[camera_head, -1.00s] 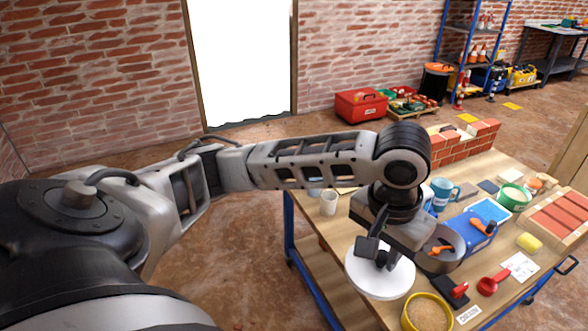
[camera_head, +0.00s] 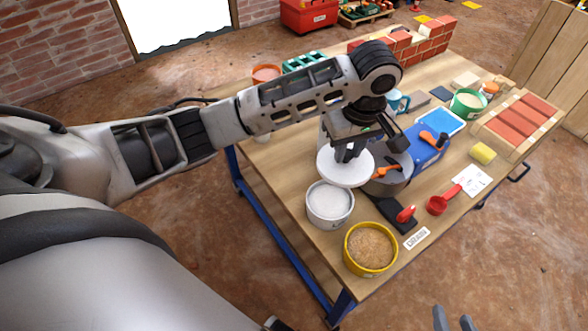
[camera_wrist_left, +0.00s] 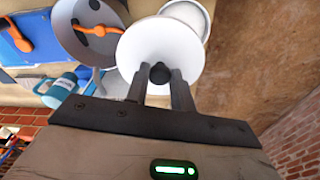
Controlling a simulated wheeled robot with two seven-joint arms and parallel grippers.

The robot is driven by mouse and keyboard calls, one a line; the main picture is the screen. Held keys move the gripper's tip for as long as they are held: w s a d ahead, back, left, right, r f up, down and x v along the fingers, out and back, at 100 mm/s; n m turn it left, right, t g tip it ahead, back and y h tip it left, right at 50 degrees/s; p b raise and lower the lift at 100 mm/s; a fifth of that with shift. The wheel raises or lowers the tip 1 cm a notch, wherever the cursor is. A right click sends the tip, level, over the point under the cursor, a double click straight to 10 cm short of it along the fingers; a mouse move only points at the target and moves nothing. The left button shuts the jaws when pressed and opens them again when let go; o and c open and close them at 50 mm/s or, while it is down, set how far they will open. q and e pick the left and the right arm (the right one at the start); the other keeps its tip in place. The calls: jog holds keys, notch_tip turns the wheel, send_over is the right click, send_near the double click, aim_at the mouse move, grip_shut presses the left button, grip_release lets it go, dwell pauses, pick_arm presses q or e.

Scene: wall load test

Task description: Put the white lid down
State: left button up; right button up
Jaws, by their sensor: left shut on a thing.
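The round white lid (camera_head: 335,172) is in my left gripper (camera_head: 350,152), which is shut on the dark knob at its centre. The left wrist view shows the lid (camera_wrist_left: 150,40) and the knob (camera_wrist_left: 160,73) between the fingers (camera_wrist_left: 160,85). The lid looks roughly level, above the table, overlapping a tub of white powder (camera_head: 329,204) and a grey pot (camera_head: 392,182) in the head view. I cannot tell its exact height. My right gripper (camera_head: 453,322) shows only its two fingertips, apart, at the bottom edge.
The wooden table (camera_head: 285,212) also holds a yellow tub of grain (camera_head: 370,249), a black plate with a red-handled tool (camera_head: 405,214), a red scoop (camera_head: 444,200), a blue box (camera_head: 427,152) and a yellow sponge (camera_head: 482,153). Bare wood lies left of the white tub.

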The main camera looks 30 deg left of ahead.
pick_arm(q)
jog(key=shift+n, duration=0.4)
jog(key=a+f, duration=0.3)
jog(key=a, duration=0.1)
jog(key=w+a+f+b, duration=0.1)
jog(key=a+f, duration=0.2)
jog(key=a, duration=0.1)
jog(key=a+f+b, duration=0.1)
jog(key=a+f, duration=0.3)
jog(key=a, duration=0.1)
jog(key=shift+w, duration=0.15)
jog(key=shift+a+f, duration=0.1)
jog(key=shift+f, duration=0.05)
jog(key=f, duration=0.1)
jog(key=f+b, duration=0.1)
jog(key=f, duration=0.1)
jog(key=shift+a+f, duration=0.2)
jog(key=shift+a, duration=0.05)
jog(key=shift+f, duration=0.1)
pick_arm(e)
jog(key=shift+w+f+t, duration=0.15)
jog(key=shift+f+t, duration=0.15)
jog(key=shift+f, duration=0.1)
pick_arm(q)
jog(key=o, duration=1)
jog(key=shift+f, duration=0.1)
pick_arm(e)
jog(key=shift+a+f, duration=0.1)
jog(key=shift+f, duration=0.05)
